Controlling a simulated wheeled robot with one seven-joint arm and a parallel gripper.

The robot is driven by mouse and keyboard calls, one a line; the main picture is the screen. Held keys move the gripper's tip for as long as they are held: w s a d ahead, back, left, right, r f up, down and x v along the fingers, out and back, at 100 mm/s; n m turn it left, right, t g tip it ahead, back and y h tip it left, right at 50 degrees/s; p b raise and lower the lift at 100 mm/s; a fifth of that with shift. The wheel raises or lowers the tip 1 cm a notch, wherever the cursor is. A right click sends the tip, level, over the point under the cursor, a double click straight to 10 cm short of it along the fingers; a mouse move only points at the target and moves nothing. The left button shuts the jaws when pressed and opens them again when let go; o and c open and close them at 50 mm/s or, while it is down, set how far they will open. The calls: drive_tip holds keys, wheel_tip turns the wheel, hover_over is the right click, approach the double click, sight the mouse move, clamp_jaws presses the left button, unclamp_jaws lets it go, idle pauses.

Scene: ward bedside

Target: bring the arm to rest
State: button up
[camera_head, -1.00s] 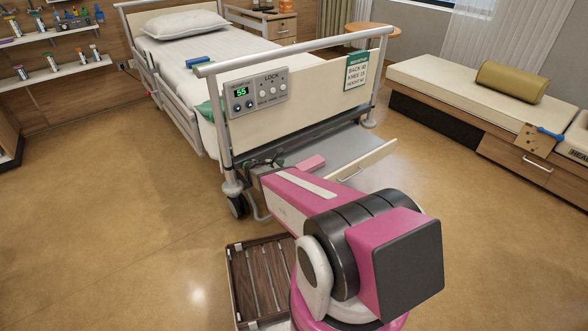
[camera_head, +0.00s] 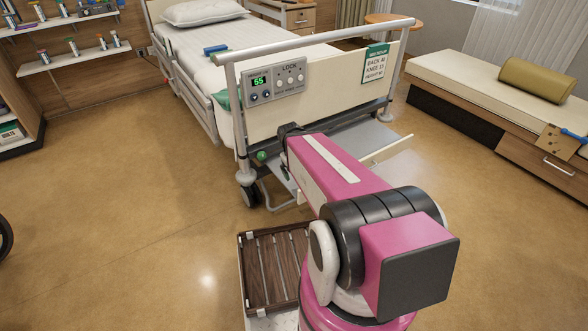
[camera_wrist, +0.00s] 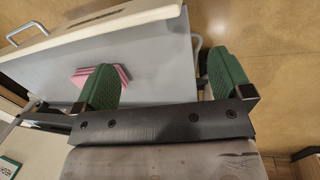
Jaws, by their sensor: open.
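My pink and black arm (camera_head: 340,170) reaches from the lower right toward the foot of the bed. My gripper (camera_wrist: 163,60) is open in the wrist view, with two green fingers wide apart and nothing between them. In the head view, it is mostly hidden behind my arm, with a bit of green showing near the bed's foot. I cannot tell the gap between finger and block.
The bed's footboard (camera_head: 330,92) with its control panel (camera_head: 276,80) stands close beyond my arm. A slatted wooden tray (camera_head: 270,270) is below, left of my base. A bench (camera_head: 465,80) stands at right. The floor at left is open.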

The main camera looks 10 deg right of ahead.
drive_tip(key=a+r+m+y, duration=0.1)
drive_tip(key=s+r+m+y, duration=0.1)
drive_tip(key=shift+s+a+m, duration=0.15)
drive_tip(key=shift+a+m, duration=0.25)
idle(1.0)
